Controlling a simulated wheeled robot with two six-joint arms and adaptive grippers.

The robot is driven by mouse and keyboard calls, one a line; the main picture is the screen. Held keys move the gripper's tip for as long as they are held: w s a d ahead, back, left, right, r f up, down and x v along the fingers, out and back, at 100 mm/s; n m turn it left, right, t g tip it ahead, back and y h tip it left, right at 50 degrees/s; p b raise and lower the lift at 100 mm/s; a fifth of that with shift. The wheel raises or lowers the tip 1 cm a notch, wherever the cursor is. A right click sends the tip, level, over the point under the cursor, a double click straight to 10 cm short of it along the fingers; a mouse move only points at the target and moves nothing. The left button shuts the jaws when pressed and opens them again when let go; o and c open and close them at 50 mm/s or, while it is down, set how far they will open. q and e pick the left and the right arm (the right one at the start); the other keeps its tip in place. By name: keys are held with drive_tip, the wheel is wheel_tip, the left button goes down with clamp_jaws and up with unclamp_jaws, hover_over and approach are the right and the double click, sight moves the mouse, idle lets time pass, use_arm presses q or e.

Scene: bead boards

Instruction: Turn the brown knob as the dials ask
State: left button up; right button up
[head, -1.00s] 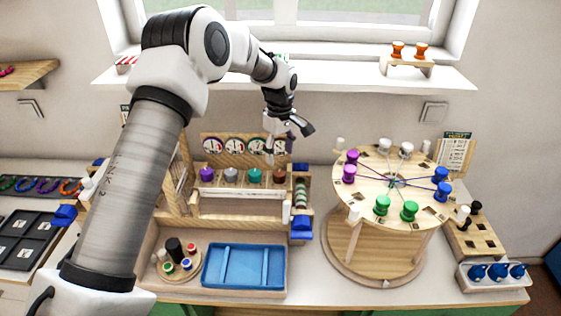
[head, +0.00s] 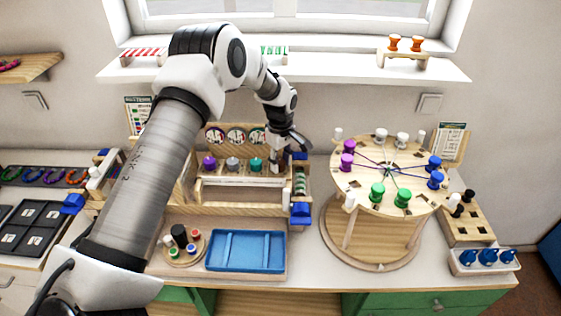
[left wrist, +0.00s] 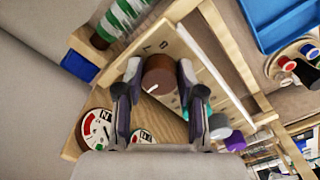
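The brown knob (left wrist: 158,75) sits between the two fingertips of my left gripper (left wrist: 160,70) in the left wrist view. A white pointer line shows on its face. The fingertips are close against both sides; whether they press on it I cannot tell. In the head view my left gripper (head: 275,164) points down at the right end of the knob row and hides the brown knob. A dial with a red sector (left wrist: 97,128) and part of another dial (left wrist: 140,137) show in the wrist view. My right gripper is in neither view.
Purple (head: 209,162), grey (head: 232,164) and teal (head: 256,165) knobs stand left of the gripper, below round dials (head: 236,135). A round wooden board (head: 385,180) with coloured pegs stands to the right. A blue tray (head: 246,268) lies in front.

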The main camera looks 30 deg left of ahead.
use_arm(q)
drive_tip(key=shift+s+f+m, duration=0.15)
drive_tip(key=shift+f+m, duration=0.05)
drive_tip(key=shift+m, duration=1.2)
drive_tip(key=shift+s+a+f+m, duration=0.1)
drive_tip(key=shift+s+m, duration=0.05)
drive_tip(key=shift+m, duration=1.85)
drive_tip(key=o, duration=1)
drive_tip(key=shift+o, duration=0.7)
drive_tip(key=shift+w+a, duration=0.1)
drive_tip(key=shift+w, duration=0.15)
